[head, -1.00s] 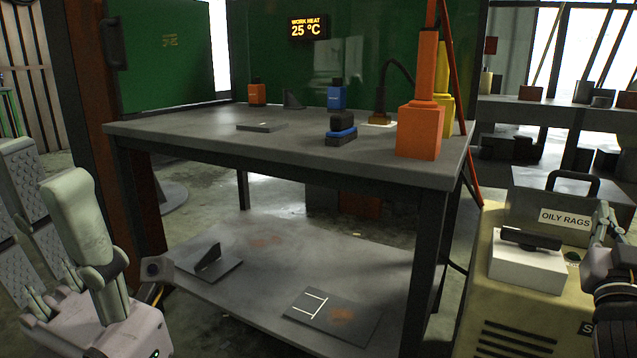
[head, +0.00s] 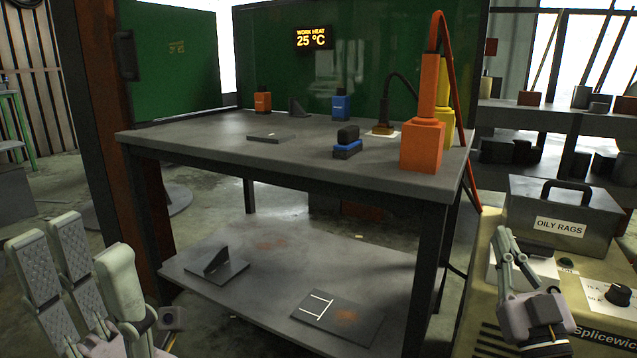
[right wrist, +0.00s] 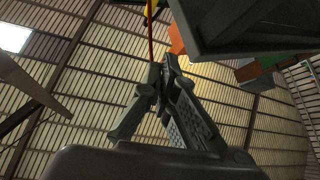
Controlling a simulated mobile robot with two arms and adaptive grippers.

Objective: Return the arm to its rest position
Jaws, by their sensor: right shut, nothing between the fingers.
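My right gripper (head: 503,234) is at the lower right of the head view, fingers up, in front of the white block on the pale yellow machine. Its fingers are together with nothing between them. In the right wrist view the fingers (right wrist: 165,72) meet at the tips against the slatted ceiling. Whether the gripper touches the block cannot be told. My left gripper (head: 82,240) is at the lower left of the head view, empty, its pale fingers up and spread apart, in front of the workbench's left side.
The workbench (head: 230,150) holds a blue-and-black part (head: 347,147) and an orange tool (head: 422,145). Its lower shelf (head: 270,255) holds two dark plates. An oily rags box (head: 560,222) stands behind my right gripper, beside a black knob (head: 618,295). A dark slab (right wrist: 255,30) overhangs the wrist view.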

